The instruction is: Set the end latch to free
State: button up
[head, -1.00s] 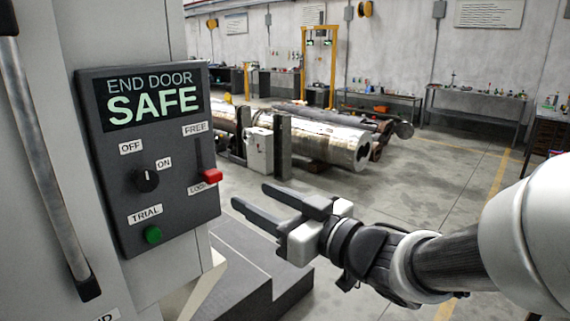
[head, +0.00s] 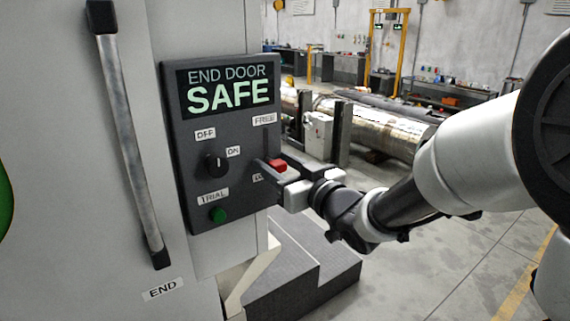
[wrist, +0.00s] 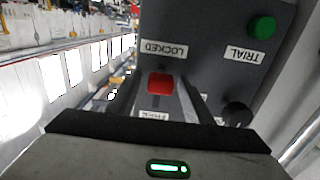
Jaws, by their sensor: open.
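The end latch is a red slider knob (head: 278,166) on the right side of the dark control panel (head: 240,218). It sits low in its slot, near the partly hidden lower label, with the FREE label (head: 264,119) above. My gripper (head: 266,170) is at the knob with its fingers open. In the wrist view the picture is upside down; the red knob (wrist: 160,83) shows between the two fingers, near the LOCKED label (wrist: 164,49). I cannot tell whether the fingers touch it.
The panel also has a black OFF/ON knob (head: 216,164) and a green TRIAL button (head: 218,215). Its screen (head: 228,90) reads END DOOR SAFE. A long vertical handle (head: 128,135) is on the cabinet at left. A grey step (head: 300,270) stands below the panel.

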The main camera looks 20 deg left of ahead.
aim_at(265, 130)
grip_shut()
notch_tip(265, 130, up, 7)
jog(key=p, duration=0.3)
jog(key=shift+f, duration=0.15)
jog(key=shift+c, duration=0.5)
grip_release()
jog(key=shift+o, duration=0.5)
jog(key=shift+f, duration=0.1)
